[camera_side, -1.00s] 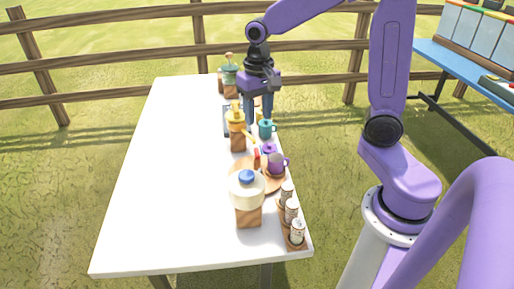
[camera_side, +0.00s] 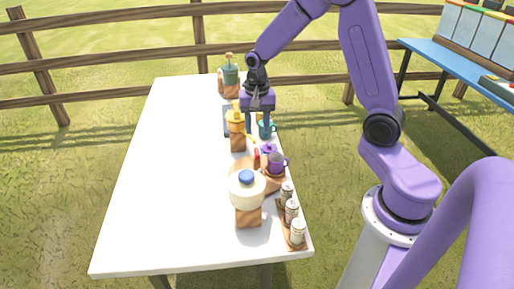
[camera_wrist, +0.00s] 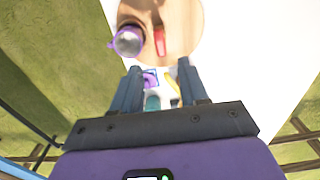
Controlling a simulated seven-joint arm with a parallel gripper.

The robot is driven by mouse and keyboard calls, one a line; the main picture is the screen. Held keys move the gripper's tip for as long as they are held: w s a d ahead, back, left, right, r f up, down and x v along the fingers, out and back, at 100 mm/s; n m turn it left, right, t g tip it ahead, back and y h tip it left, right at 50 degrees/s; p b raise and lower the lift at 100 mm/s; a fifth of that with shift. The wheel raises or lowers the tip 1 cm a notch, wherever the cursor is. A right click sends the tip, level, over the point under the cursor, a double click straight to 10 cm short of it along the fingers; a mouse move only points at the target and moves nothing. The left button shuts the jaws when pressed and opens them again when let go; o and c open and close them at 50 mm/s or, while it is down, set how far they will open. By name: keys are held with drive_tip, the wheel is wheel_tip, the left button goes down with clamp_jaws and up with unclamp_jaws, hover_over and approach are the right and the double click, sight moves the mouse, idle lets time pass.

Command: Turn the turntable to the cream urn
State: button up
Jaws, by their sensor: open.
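The cream urn (camera_side: 247,187), with a blue knob and wooden base, stands upright on the near part of the white table. The wooden turntable (camera_wrist: 184,25) is a round disc behind it, partly hidden in the side view. A purple mug (camera_side: 277,164) stands on the disc and also shows in the wrist view (camera_wrist: 128,41). A red piece (camera_wrist: 160,41) lies beside it. My gripper (camera_side: 258,135) is open and empty, pointing down beyond the disc. Its fingers (camera_wrist: 158,65) are apart in the wrist view. I cannot tell their height above the table.
A yellow urn (camera_side: 237,118) stands just left of my gripper, and a green urn (camera_side: 229,77) stands farther back. A teal mug (camera_side: 267,130) is close to the fingers. Cans (camera_side: 292,210) stand along the near right edge. The table's left side is clear.

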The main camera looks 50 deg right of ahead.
sight(257, 151)
wheel_tip(257, 151, down, 9)
drive_tip(key=shift+r, duration=0.1)
idle(0.3)
clamp_jaws()
